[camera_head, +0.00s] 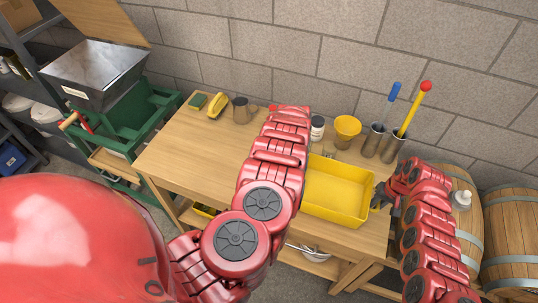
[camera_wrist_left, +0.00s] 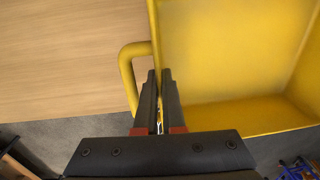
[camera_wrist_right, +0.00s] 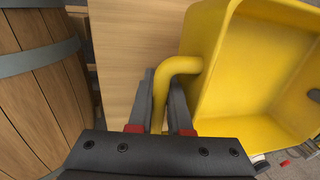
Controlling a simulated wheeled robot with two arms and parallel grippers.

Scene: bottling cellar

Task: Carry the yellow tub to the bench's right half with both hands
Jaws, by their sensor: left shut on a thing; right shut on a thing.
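The yellow tub (camera_head: 338,205) is empty and sits over the right end of the wooden bench (camera_head: 205,150) in the head view. I cannot tell whether its base touches the bench top. My right gripper (camera_head: 383,196) is at the tub's right side. In the right wrist view this gripper (camera_wrist_right: 163,78) is shut on the tub's yellow handle (camera_wrist_right: 175,66). My left arm hides the tub's left side and the left gripper in the head view.
Behind the tub stand a white jar (camera_head: 317,128), a yellow cup (camera_head: 346,130) and metal holders (camera_head: 373,141) with blue and red-topped tools. A mug (camera_head: 241,110), yellow object (camera_head: 217,105) and green sponge (camera_head: 197,101) lie back left. Barrels (camera_head: 509,235) stand right. The bench's left half is mostly clear.

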